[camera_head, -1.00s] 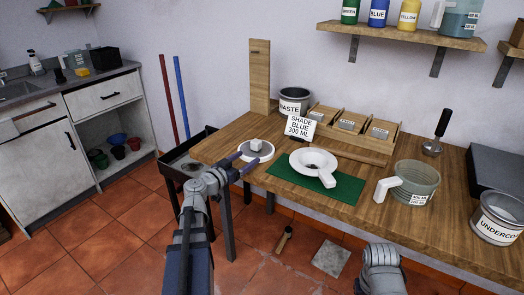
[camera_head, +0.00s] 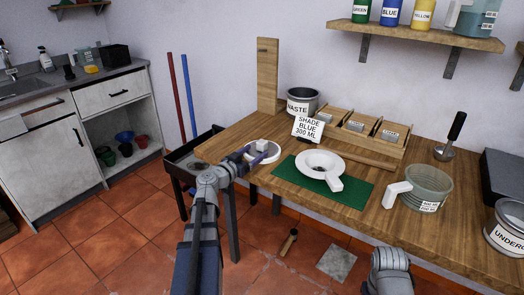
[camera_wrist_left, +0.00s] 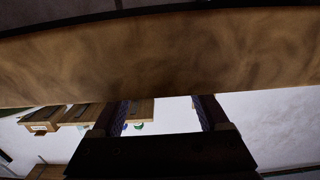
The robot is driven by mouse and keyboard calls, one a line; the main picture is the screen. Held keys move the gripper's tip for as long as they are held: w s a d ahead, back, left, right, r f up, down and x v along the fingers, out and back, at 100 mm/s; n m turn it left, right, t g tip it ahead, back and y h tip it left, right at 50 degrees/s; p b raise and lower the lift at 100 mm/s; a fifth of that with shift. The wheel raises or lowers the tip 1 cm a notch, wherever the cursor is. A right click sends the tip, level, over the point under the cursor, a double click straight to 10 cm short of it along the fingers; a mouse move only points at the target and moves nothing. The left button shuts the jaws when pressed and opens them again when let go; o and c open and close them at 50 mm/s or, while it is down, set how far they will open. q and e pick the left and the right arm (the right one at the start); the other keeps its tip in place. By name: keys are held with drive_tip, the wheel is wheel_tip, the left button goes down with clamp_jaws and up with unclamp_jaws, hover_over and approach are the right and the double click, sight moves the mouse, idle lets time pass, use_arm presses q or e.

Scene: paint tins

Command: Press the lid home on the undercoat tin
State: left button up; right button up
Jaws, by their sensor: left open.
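The undercoat tin (camera_head: 505,236) is grey with a white label and stands at the right of the bench, cut by the picture edge. A white round lid with a block-like grip on top (camera_head: 263,145) lies at the bench's left end. My left gripper (camera_head: 252,157) is open at this lid, its purple fingers apart near the grip; whether they touch it I cannot tell. The left wrist view shows both fingers (camera_wrist_left: 167,115) apart with nothing visible held between them; the lid cannot be made out there. Only a link of my right arm shows, not its gripper.
Bare wood lies in front of the jug.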

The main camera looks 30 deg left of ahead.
sight(259, 148)
use_arm(q)
drive_tip(key=w, duration=0.5)
drive_tip(key=shift+d, duration=0.3)
drive_tip(key=shift+r, duration=0.1)
drive_tip(key=shift+c, duration=0.4)
clamp_jaws()
